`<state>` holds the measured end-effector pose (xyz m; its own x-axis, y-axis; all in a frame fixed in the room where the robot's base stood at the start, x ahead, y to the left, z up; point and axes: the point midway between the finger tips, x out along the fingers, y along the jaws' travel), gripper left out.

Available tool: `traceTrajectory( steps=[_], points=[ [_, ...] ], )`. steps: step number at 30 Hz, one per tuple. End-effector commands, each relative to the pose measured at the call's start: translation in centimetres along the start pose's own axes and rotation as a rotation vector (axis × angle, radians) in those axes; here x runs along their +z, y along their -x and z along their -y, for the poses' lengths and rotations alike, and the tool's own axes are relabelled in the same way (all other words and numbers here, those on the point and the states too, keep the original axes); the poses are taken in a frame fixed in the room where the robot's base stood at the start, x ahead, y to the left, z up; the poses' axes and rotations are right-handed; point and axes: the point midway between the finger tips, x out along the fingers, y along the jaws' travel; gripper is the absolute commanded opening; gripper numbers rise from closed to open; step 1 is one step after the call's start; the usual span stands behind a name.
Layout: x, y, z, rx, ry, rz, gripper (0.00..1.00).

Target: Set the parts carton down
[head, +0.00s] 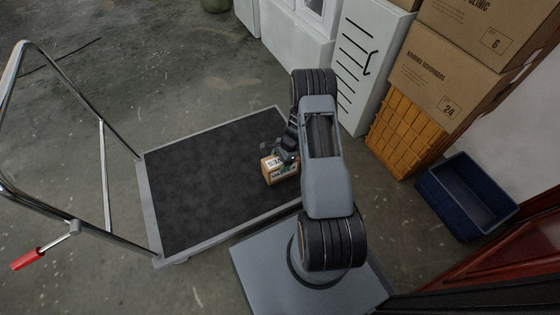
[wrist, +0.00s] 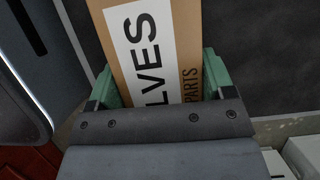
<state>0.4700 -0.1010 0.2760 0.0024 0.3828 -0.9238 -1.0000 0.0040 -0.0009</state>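The parts carton (head: 271,171) is a small brown box with a white label, seen in the head view at the right part of the black cart deck. In the wrist view the carton (wrist: 160,45) fills the space between the green fingers, and its label reads "LVES" and "PARTS". My gripper (head: 284,157) is shut on the carton, with a finger on each side (wrist: 158,85). The flatbed cart (head: 200,190) has a dark mat and a grey rim. I cannot tell whether the carton touches the mat.
The cart's chrome handle (head: 103,165) rises at the left. A blue bin (head: 465,195), a yellow crate (head: 398,135) and stacked cardboard boxes (head: 450,75) stand at the right. White cabinets (head: 360,65) stand at the back. Most of the mat is clear.

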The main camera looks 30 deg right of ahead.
Motion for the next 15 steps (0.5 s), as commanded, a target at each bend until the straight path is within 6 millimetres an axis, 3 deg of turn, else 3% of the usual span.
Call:
traceTrajectory(
  steps=[7,15],
  points=[
    [0.01,0.02,-0.01,0.0,0.0,0.0,0.99],
    [0.09,0.2,0.0,0.0,0.0,0.0,1.0]
  ],
)
